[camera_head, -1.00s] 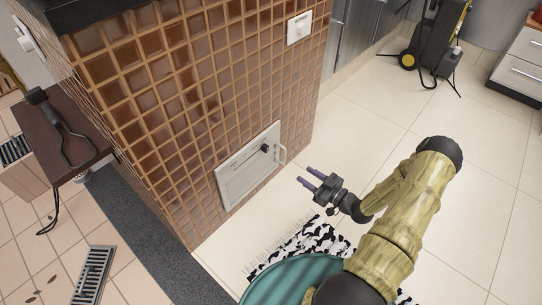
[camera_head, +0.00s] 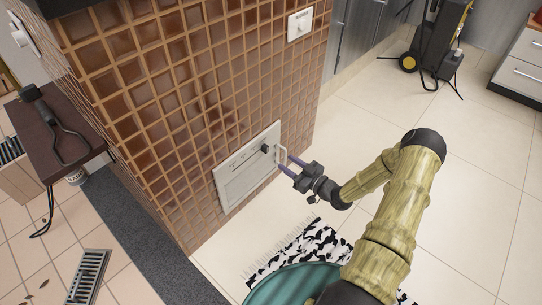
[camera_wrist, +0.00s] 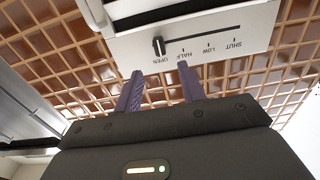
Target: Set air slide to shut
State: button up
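The air slide is a dark knob (camera_wrist: 158,45) on a slot in a pale panel (camera_wrist: 215,42), with marks OPEN, HALF, LOW and SHUT. In the wrist view the knob stands at the OPEN end; SHUT is at the right end. In the head view the knob (camera_head: 265,149) sits near the right side of the panel (camera_head: 240,178) on the tiled wall. My gripper (camera_head: 283,161) is at the panel's right edge, close to the door handle. In the wrist view my gripper (camera_wrist: 160,70) has its two purple fingers apart and empty, with the knob ahead between them.
A pale handle (camera_head: 283,152) sticks out at the panel's right edge, close to my fingers. The brown tiled wall (camera_head: 170,110) surrounds the panel. A black and white rug (camera_head: 312,243) lies on the floor below.

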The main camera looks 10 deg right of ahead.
aim_at(268, 150)
jog(key=b+x, duration=0.3)
jog(key=x, duration=0.5)
jog(key=shift+w+f+b, duration=0.1)
jog(key=shift+f+b, duration=0.05)
jog(key=shift+b, duration=0.15)
jog(key=shift+w+a, duration=0.25)
grip_shut()
